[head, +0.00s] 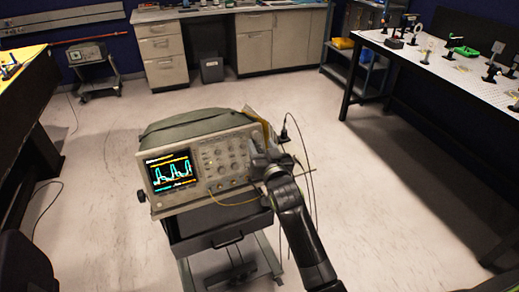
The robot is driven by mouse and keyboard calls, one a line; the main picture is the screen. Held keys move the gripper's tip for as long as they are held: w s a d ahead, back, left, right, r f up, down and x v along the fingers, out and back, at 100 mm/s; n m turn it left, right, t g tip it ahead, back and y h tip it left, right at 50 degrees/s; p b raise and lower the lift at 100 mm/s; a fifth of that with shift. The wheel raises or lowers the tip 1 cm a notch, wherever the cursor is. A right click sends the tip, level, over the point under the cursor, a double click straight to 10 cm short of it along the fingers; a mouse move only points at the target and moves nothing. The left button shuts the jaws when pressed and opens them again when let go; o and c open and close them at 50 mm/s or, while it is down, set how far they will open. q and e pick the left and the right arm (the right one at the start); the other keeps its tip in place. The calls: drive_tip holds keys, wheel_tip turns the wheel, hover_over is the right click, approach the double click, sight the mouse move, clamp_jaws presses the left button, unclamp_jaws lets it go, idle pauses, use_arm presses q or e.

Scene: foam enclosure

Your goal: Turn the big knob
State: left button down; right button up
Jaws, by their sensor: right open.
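An oscilloscope (212,172) stands on a small cart, with its lit screen (171,171) at the left of its front and several small knobs and buttons at the middle. My right gripper (262,160) is open at the right end of the front panel, its fingers pointing at the panel. The gripper covers that part of the panel, and I cannot pick out the big knob there. I cannot tell whether the fingers touch anything. My left gripper is not in view.
A yellow cable (232,201) runs across the lower front panel, and thin dark cables hang right of the oscilloscope. The cart's drawer (215,240) is below. A perforated optics table (440,62) stands at right, a dark bench (30,95) at left.

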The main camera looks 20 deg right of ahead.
sight(256, 136)
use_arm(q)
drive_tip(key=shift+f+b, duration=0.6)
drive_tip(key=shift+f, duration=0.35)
use_arm(e)
drive_tip(key=shift+w, duration=1.35)
drive_tip(key=c, duration=1)
drive_tip(key=shift+d+r+n+y+p, duration=0.15)
drive_tip(key=shift+n+y+p, duration=0.35)
drive_tip(key=shift+n+p, duration=0.5)
drive_tip(key=shift+n+y, duration=0.3)
drive_tip(key=shift+n, duration=0.4)
drive_tip(key=shift+d+f+n+y+b, duration=0.1)
drive_tip(key=shift+f+n+y+b, duration=0.3)
drive_tip(key=shift+n, duration=0.5)
drive_tip(key=n+y+b, duration=0.1)
drive_tip(key=n+b, duration=0.1)
drive_tip(key=b, duration=0.1)
drive_tip(key=n+y+b, duration=0.1)
drive_tip(key=n+b, duration=0.2)
drive_tip(key=shift+d+g+y+b, duration=0.15)
drive_tip(key=shift+g+y+b, duration=0.15)
drive_tip(key=shift+g+b, duration=0.1)
use_arm(q)
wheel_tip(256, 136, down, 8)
drive_tip(key=b, duration=0.2)
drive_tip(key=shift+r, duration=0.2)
use_arm(e)
drive_tip(key=shift+r+n+y, duration=0.25)
drive_tip(key=shift+n+y, duration=0.15)
drive_tip(key=shift+n, duration=0.8)
